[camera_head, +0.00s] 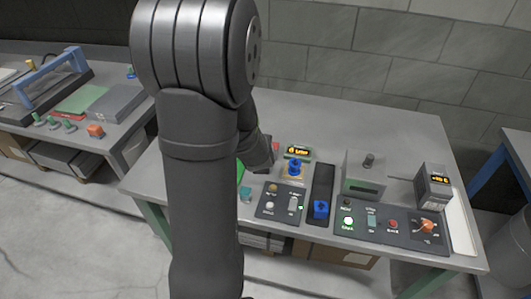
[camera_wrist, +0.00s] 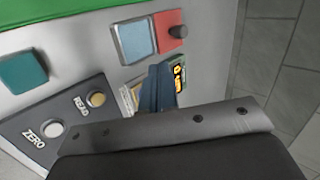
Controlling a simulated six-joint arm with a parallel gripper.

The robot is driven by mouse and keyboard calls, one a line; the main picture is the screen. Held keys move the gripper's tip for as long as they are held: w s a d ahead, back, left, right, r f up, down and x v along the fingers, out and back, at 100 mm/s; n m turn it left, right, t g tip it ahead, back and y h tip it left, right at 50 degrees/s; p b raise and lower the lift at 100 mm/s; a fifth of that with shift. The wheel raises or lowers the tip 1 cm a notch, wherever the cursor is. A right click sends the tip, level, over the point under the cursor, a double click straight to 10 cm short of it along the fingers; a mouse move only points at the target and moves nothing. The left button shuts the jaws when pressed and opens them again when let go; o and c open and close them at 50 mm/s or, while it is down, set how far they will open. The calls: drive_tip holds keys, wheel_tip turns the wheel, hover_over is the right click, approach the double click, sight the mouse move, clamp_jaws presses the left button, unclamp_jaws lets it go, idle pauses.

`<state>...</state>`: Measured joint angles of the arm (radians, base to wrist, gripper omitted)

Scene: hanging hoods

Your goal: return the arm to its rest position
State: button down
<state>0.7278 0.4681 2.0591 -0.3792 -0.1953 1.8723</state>
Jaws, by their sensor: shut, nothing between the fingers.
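My arm stands large in the left middle of the head view, and its far end (camera_head: 258,153) reaches down over the bench behind the upright link. The fingers are hidden there. I cannot tell how high the fingers are above the bench.
A blue knobbed piece (camera_head: 295,167) stands before the lit display (camera_head: 298,152). A second blue piece (camera_head: 321,209) is in a dark slot. Button panels (camera_head: 386,224), a grey box (camera_head: 365,175) and a meter (camera_head: 433,186) stand right. The bench's back (camera_head: 350,115) is clear.

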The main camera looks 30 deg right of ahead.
drive_tip(key=shift+v, duration=1.55)
drive_tip(key=shift+f, duration=0.15)
drive_tip(key=x, duration=0.8)
drive_tip(key=shift+w+d+f, duration=0.1)
drive_tip(key=shift+w+f, duration=0.15)
drive_tip(key=shift+w, duration=0.05)
drive_tip(key=shift+w+d+f, duration=0.2)
drive_tip(key=shift+w+d, duration=0.25)
drive_tip(key=shift+w, duration=0.1)
drive_tip(key=shift+w+d+f, duration=0.2)
drive_tip(key=shift+w+d, duration=0.25)
drive_tip(key=shift+w, duration=0.15)
drive_tip(key=shift+w+d, duration=0.3)
drive_tip(key=shift+w, duration=0.1)
drive_tip(key=shift+s, duration=0.1)
drive_tip(key=shift+s+a, duration=0.25)
drive_tip(key=s+a, duration=0.1)
drive_tip(key=s+a+r, duration=0.1)
drive_tip(key=shift+s+r, duration=0.15)
drive_tip(key=shift+s, duration=0.25)
drive_tip(key=v, duration=0.8)
